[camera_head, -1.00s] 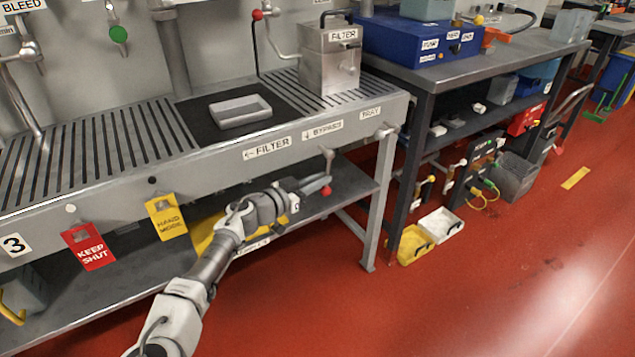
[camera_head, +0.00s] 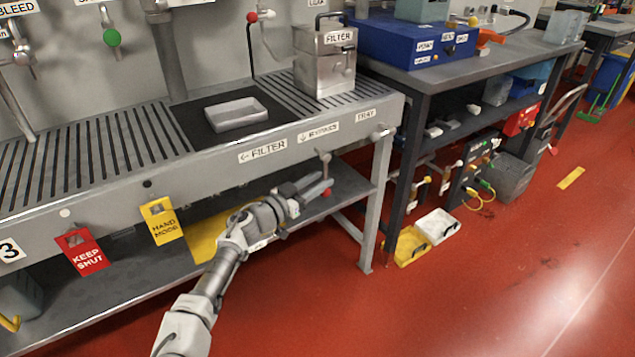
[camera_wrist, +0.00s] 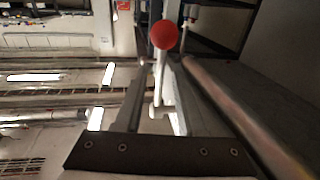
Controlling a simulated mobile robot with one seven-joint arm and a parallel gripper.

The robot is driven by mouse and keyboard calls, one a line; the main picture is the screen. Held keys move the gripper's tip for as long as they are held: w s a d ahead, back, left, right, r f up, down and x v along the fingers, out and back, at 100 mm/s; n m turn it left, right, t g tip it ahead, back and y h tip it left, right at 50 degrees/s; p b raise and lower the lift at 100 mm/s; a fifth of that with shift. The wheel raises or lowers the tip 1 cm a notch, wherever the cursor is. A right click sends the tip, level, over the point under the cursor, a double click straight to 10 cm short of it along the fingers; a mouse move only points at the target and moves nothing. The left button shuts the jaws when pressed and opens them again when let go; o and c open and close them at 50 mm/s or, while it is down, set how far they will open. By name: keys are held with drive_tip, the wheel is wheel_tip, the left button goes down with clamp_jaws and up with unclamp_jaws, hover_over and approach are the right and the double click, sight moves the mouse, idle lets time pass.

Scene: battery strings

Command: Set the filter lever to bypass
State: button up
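The filter lever (camera_head: 325,166) hangs from the front of the grey bench, below the bypass label (camera_head: 319,133). It points roughly straight down and ends in a red ball knob (camera_head: 327,192). The filter label (camera_head: 263,151), with an arrow to the left, is left of it. My gripper (camera_head: 313,187) is at the lever's lower end. In the wrist view the red knob (camera_wrist: 163,35) and pale rod show ahead of and between the fingers of my gripper (camera_wrist: 160,95), which stand apart. I cannot tell whether a finger touches the lever.
The bench edge is just above my gripper, and a lower shelf (camera_head: 347,183) lies behind it. A bench leg (camera_head: 372,225) stands to the right. Yellow (camera_head: 163,221) and red (camera_head: 82,252) tags hang at left. The red floor in front is clear.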

drive_tip(key=shift+s+a, duration=0.1)
drive_tip(key=shift+s, duration=0.05)
drive_tip(key=p+v, duration=0.3)
drive_tip(key=v, duration=1.4)
drive_tip(key=shift+p, duration=0.35)
